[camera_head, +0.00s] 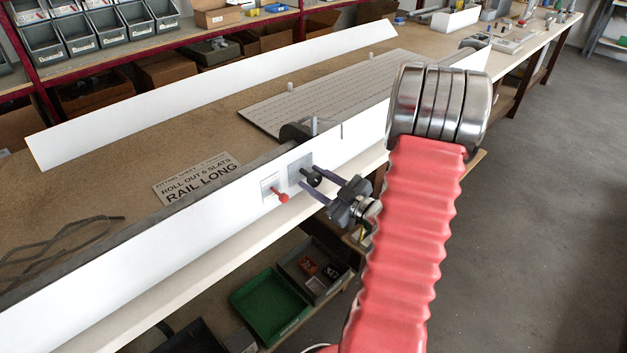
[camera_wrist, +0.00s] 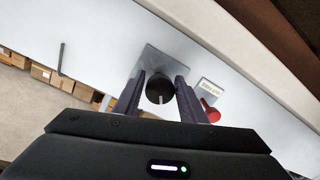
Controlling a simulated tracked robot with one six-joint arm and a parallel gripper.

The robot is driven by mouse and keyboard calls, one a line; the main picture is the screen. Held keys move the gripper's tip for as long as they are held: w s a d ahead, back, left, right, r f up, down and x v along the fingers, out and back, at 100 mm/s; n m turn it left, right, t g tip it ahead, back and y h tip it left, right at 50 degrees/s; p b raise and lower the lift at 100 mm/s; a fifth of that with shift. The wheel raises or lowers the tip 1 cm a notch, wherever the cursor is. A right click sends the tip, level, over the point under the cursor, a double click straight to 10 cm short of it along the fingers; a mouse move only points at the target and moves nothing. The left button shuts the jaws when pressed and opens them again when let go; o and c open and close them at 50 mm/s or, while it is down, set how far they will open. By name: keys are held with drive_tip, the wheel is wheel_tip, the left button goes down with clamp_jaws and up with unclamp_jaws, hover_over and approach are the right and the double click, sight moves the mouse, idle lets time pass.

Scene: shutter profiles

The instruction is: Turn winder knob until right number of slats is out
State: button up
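The black winder knob (camera_head: 314,179) sits on a grey square plate on the front of the long white rail (camera_head: 225,225). My gripper (camera_head: 302,178) reaches it from the right, its two dark fingers apart on either side of the knob. In the wrist view the knob (camera_wrist: 159,90) lies between the fingertips (camera_wrist: 160,78); the fingers look open, and I cannot tell whether they touch it. The grey slatted sheet (camera_head: 325,95) lies flat on the bench behind the rail.
A red-tipped lever (camera_head: 282,197) stands close left of the knob; it also shows in the wrist view (camera_wrist: 211,112). A second white profile (camera_head: 220,90) lies behind. A dark cable loop (camera_head: 60,240) lies at left. Bins (camera_head: 95,25) stand on the back shelf. Floor at right is clear.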

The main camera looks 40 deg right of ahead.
drive_tip(key=shift+o, duration=1.4)
drive_tip(key=shift+a+r, duration=0.1)
drive_tip(key=shift+s, duration=0.1)
drive_tip(key=s+d, duration=0.1)
drive_tip(key=s, duration=1.2)
drive_tip(key=shift+s+r, duration=0.2)
drive_tip(key=shift+s, duration=0.05)
